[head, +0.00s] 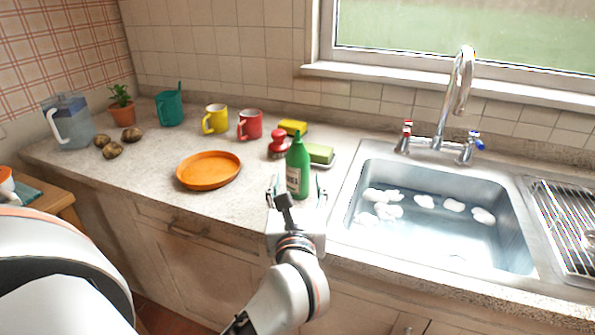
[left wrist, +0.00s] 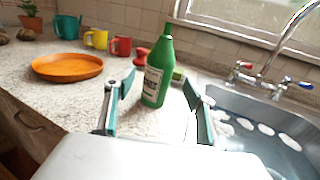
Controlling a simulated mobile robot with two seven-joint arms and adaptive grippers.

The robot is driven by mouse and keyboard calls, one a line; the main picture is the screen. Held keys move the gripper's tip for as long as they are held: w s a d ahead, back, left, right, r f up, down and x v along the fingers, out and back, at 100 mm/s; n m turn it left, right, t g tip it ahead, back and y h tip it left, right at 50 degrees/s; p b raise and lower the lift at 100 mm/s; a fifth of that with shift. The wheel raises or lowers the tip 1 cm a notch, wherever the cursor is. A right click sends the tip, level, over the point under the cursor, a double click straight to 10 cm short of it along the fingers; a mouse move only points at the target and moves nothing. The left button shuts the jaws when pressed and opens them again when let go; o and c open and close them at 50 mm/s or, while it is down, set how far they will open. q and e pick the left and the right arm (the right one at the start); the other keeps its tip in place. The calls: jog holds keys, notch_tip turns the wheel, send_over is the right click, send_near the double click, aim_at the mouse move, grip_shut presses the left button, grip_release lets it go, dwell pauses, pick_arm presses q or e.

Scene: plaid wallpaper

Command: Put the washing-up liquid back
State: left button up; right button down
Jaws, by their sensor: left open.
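The washing-up liquid is a green bottle (head: 298,168) with a pale label. It stands upright on the counter just left of the sink. In the left wrist view the bottle (left wrist: 158,75) stands beyond and between the fingers. My left gripper (head: 297,190) is open at the counter's front edge, close in front of the bottle. The left wrist view shows its two teal-padded fingers (left wrist: 160,105) spread apart with nothing between the tips that I can see gripped. The bottle's lower part is partly hidden by the gripper in the head view. My right gripper is out of view.
Behind the bottle are a red scrubber-like item (head: 278,145), a green sponge (head: 318,153) on a dish and a yellow block (head: 293,127). An orange plate (head: 208,169) lies left. The sink (head: 440,215) holds water and foam. Mugs, including a red one (head: 250,125), stand behind.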

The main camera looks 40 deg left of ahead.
pick_arm(q)
jog(key=shift+v, duration=1.15)
jog(key=shift+s+d, duration=0.25)
jog(key=shift+s, duration=0.15)
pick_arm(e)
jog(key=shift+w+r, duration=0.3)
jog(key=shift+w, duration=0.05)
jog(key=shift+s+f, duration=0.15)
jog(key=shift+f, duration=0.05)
